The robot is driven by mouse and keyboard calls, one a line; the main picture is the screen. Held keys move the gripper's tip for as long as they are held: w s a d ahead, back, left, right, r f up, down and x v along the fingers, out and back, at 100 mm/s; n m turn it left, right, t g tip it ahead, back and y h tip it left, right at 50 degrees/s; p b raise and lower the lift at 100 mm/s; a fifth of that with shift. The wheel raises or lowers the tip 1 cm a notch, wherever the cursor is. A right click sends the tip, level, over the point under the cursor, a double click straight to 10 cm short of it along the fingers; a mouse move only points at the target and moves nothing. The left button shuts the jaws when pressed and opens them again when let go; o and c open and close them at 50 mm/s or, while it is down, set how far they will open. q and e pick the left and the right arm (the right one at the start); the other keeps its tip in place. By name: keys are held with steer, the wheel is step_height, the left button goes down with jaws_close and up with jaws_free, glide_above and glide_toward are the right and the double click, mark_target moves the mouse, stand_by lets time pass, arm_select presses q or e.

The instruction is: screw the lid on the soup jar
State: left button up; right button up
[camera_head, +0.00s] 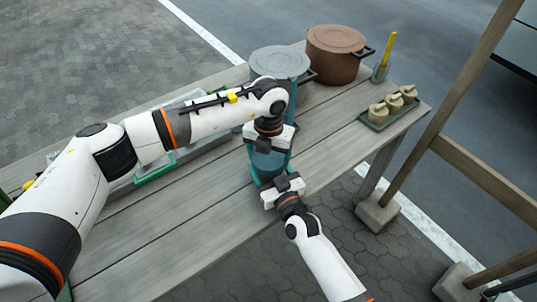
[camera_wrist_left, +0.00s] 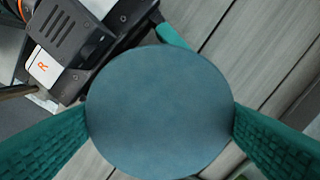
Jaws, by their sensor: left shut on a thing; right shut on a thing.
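The round blue-teal lid (camera_wrist_left: 160,112) fills the middle of the left wrist view, seen from straight above, with the green fingers of my left gripper (camera_head: 270,166) on either side. My left gripper points down and is shut on the lid. A bluish body, which I take to be the soup jar (camera_head: 267,160), shows between the fingers in the head view. My right gripper (camera_head: 274,181) reaches in from the front and is shut on the jar, low down. It also shows at the upper left of the left wrist view (camera_wrist_left: 95,45). The lid hides the jar's mouth and the thread.
A grey lidded pot (camera_head: 280,62) and a brown lidded pot (camera_head: 338,50) stand at the back. A container with a yellow-handled tool (camera_head: 387,52) and a tray (camera_head: 377,125) of beige pieces are at the right. The plank table (camera_head: 170,235) is clear at the front left.

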arm_select(q)
steer(key=m, duration=0.4)
steer(key=shift+m, duration=0.3)
steer(key=m, duration=0.5)
steer(key=o, duration=1)
steer(key=shift+o, duration=0.3)
steer(key=shift+s+d, duration=0.1)
step_height(320, 180, up, 12)
steer(key=shift+w, duration=0.2)
